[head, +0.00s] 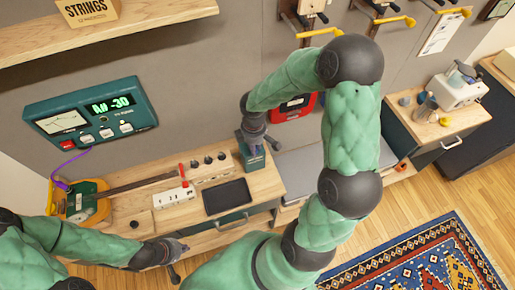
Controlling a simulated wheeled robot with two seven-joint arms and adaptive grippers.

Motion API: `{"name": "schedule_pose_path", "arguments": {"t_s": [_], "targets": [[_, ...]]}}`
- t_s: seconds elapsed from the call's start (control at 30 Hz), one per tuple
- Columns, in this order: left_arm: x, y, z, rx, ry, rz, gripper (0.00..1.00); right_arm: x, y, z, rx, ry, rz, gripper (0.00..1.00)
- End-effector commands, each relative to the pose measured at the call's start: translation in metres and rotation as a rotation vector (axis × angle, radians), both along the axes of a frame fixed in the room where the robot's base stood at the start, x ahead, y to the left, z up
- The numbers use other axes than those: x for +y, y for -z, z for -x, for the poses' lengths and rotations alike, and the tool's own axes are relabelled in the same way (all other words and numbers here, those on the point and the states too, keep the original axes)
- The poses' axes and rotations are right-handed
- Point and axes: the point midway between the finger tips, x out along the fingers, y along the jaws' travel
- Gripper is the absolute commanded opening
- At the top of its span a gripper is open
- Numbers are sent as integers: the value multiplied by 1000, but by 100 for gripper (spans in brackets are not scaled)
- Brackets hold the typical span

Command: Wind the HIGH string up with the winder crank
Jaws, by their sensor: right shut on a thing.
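My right gripper (252,138) reaches down at the back right end of the bench. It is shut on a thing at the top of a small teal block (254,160). The held thing is mostly hidden and looks like the winder crank. A stringed instrument with a yellow-rimmed body (97,206) lies along the bench, its dark neck (140,185) pointing right. Several dark knobs (208,160) stand in a row past the neck; I cannot tell which one is for the HIGH string. My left gripper (182,259) is open and empty at the bench's front edge.
A teal tuner (90,112) on the wall reads about -30, with a purple cable to the instrument. A white block (174,196) and a dark pad (228,197) lie on the bench. A shelf (110,30) overhangs at upper left; a cabinet (440,130) stands right.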

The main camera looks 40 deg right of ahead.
Motion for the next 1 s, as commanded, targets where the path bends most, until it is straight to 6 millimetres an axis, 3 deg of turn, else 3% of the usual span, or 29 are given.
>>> {"name": "schedule_pose_path", "arguments": {"t_s": [0.1, 0.5, 1.0], "targets": [[0, 13, 0, 0, 0, 0, 0, 5, 3, -3, -2, 103, 1, 0], [0, 32, 0, 0, 0, 0, 0, 16, 1, -11, -1, 375, 0, 0], [0, 37, 0, 0, 0, 0, 0, 18, 0, -14, 1, 470, 0, 0]]}}
